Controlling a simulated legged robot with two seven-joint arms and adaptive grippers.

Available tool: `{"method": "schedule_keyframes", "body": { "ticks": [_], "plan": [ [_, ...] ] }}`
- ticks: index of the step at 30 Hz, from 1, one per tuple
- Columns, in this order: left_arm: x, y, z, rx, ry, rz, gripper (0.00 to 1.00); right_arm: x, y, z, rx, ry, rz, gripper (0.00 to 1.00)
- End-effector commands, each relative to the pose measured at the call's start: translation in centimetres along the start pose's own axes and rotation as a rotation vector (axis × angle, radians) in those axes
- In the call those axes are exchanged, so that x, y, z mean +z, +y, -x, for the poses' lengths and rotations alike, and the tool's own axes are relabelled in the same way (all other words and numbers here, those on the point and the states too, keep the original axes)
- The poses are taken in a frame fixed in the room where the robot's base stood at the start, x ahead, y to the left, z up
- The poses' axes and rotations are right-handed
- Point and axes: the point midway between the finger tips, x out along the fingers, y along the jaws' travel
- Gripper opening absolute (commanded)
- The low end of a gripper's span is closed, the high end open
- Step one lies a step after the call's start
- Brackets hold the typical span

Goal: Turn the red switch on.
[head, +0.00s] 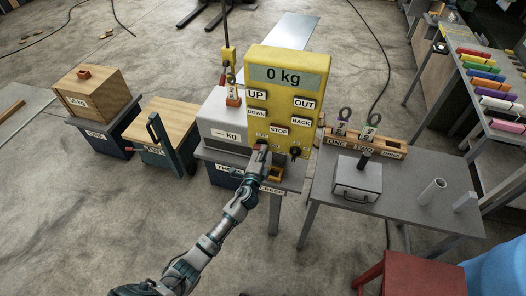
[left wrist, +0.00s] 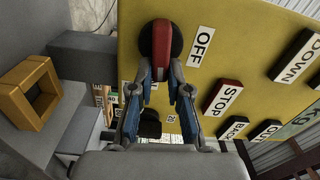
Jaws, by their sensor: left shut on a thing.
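The yellow control panel (head: 285,75) has a display reading 0 kg and labels UP, DOWN, STOP, OUT and BACK. In the left wrist view, the red switch (left wrist: 161,42) is a lever on a round black base, beside the OFF label (left wrist: 201,47). My left gripper (left wrist: 160,86) is shut on the lever's end, one finger on each side. In the head view my left gripper (head: 262,149) is at the panel's lower edge and hides most of the switch. My right gripper is not in view.
A yellow square ring (left wrist: 29,92) lies left of the panel in the wrist view. A grey table (head: 430,208) to the right carries a metal box (head: 357,182) and a wooden rack (head: 390,147). Crates stand to the left, and a red stool (head: 422,275) is at lower right.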

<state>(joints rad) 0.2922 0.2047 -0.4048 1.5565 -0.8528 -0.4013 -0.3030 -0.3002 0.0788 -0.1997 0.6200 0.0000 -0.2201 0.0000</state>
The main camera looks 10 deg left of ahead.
Motion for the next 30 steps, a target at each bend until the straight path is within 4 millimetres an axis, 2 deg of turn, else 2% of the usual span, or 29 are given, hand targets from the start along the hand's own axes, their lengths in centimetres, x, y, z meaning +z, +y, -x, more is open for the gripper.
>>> {"method": "schedule_keyframes", "body": {
  "ticks": [1,9,26,27,30],
  "plan": [
    [-0.04,0.56,0.12,0.009,0.0,-0.025,0.0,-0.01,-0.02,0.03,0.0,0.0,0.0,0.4],
    [0.0,0.91,0.16,0.011,0.001,-0.131,0.0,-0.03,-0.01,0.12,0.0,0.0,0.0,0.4],
    [0.01,1.18,0.22,0.014,0.001,-0.164,0.0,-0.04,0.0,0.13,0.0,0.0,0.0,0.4],
    [0.01,1.19,0.22,0.014,0.001,-0.164,0.19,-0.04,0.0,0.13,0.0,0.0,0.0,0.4],
    [0.0,1.12,0.2,0.013,0.001,-0.163,0.42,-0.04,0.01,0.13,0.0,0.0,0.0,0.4]
  ]
}}
